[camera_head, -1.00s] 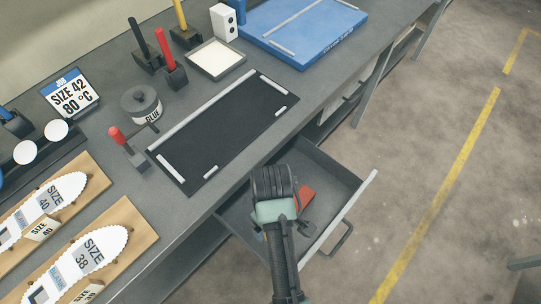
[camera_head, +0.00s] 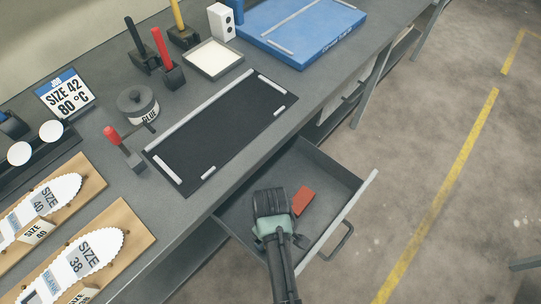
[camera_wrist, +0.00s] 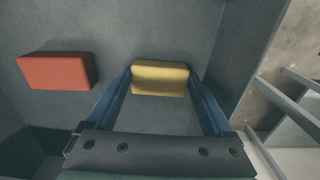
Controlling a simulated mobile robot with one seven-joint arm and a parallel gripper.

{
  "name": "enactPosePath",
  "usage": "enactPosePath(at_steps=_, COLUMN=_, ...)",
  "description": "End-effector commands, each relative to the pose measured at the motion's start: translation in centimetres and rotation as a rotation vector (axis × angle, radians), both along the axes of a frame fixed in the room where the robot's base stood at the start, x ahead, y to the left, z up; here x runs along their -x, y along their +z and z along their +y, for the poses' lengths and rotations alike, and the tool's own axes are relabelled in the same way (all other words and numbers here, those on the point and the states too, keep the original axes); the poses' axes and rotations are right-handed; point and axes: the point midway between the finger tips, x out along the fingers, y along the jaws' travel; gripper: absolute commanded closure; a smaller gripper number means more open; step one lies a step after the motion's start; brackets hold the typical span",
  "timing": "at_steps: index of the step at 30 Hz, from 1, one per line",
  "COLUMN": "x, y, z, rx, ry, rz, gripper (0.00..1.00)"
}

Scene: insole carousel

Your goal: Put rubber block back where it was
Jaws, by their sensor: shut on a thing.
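A yellow block (camera_wrist: 160,78) is between the two blue fingers of my gripper (camera_wrist: 160,86) in the wrist view. The gripper is shut on it. In the head view my gripper (camera_head: 271,204) is over the open drawer (camera_head: 325,165), and my wrist hides the fingers and the yellow block. A red block (camera_head: 303,201) lies on the drawer floor to the right of my wrist. It also shows in the wrist view (camera_wrist: 56,71), left of the fingers and apart from them. I cannot tell whether the yellow block touches the drawer floor.
The drawer's front wall and handle (camera_head: 340,241) are close to my arm. On the bench above are a black mat (camera_head: 220,135) with light bars, a glue pot (camera_head: 138,105), a shallow tray (camera_head: 212,58) and insole boards (camera_head: 85,260). The drawer's right part is clear.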

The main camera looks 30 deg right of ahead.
Motion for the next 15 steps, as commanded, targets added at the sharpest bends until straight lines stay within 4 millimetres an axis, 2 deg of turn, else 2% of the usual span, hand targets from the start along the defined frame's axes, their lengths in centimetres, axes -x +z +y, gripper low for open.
enactPosePath(at_steps=1, x=0.0, y=-0.2, z=0.0, rx=0.0, ry=0.0, rz=0.0, gripper=0.12)
enactPosePath(at_steps=3, x=0.0, y=-0.1, z=0.0, rx=0.0, ry=0.0, rz=0.0, gripper=0.0)
enactPosePath(at_steps=11, x=0.0, y=0.1, z=0.0, rx=0.0, ry=0.0, rz=0.0, gripper=0.0)
enactPosePath(at_steps=15, x=-0.1, y=1.5, z=0.0, rx=0.001, ry=0.0, rz=-0.003, gripper=0.0)
